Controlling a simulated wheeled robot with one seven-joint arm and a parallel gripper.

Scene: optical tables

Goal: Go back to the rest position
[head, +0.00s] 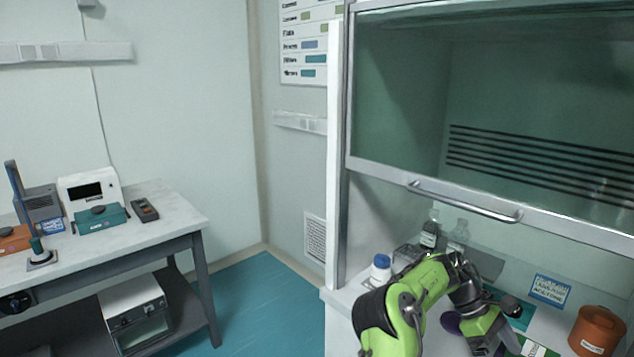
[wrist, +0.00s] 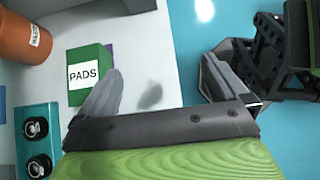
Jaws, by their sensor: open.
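My green arm reaches into the fume hood (head: 470,190) at the lower right of the head view. My gripper (head: 503,345) points down over the worktop, and its tips are hard to make out there. In the wrist view my gripper (wrist: 165,82) has its two grey fingers spread wide, with nothing between them but pale surface and a soft shadow. A green box marked PADS (wrist: 88,85) lies just left of the left finger, apart from it as far as I can tell.
An orange pot (head: 597,332) stands right of the gripper, and a blue-bordered sign (head: 550,288) behind it. The raised sash handle (head: 465,203) hangs above. A teal block (wrist: 38,140) holds two dark round pieces. Blue floor (head: 265,305) is clear.

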